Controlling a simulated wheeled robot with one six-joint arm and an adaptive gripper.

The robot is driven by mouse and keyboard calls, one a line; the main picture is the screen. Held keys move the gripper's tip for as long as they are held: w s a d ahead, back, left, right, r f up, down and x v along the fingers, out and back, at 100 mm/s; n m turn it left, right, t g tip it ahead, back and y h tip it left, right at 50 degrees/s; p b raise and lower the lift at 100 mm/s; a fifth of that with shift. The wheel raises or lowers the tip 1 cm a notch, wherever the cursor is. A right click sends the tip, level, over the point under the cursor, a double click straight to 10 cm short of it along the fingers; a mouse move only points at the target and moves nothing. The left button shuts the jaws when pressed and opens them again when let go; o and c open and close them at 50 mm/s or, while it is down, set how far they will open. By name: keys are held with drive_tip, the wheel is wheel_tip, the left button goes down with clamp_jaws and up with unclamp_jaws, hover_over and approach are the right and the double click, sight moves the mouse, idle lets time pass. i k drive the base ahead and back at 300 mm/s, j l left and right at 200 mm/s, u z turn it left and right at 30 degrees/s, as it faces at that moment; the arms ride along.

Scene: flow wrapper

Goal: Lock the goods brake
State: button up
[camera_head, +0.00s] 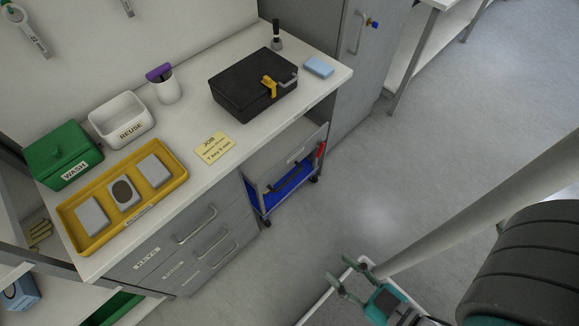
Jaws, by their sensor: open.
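A blue-decked cart (277,202) with a grey metal frame and small dark wheels stands partly under the bench. A red part (320,150) sits high on its right side; I cannot tell for sure whether this is the goods brake or how it is set. A dark bar-like item lies on the cart, its shape unclear. My gripper (341,268), grey-green with a teal body, is at the lower middle. Its fingers are apart with nothing between them. It is well apart from the cart, toward the picture's bottom.
The bench (190,110) holds a black box (240,90) with a yellow latch, a yellow tray (85,248), a green WASH box (60,150) and a white REUSE bin (105,112). Handled drawers (180,250) face the floor. The grey floor (400,180) is clear right of the cart.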

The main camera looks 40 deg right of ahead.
sight(320, 143)
drive_tip(key=i+l, duration=0.15)
drive_tip(key=l, duration=0.3)
drive_tip(key=i+l+u, duration=0.1)
drive_tip(key=l, duration=0.4)
drive_tip(key=i+l, duration=0.25)
drive_tip(key=l, duration=0.25)
drive_tip(key=i+l, duration=0.15)
drive_tip(key=l, duration=0.3)
drive_tip(key=i+l+u, duration=0.1)
drive_tip(key=l, duration=0.4)
drive_tip(key=i+l, duration=0.2)
drive_tip(key=l, duration=0.3)
drive_tip(key=i+l+u, duration=0.1)
drive_tip(key=l, duration=0.4)
drive_tip(key=i+l, duration=0.15)
drive_tip(key=l, duration=0.35)
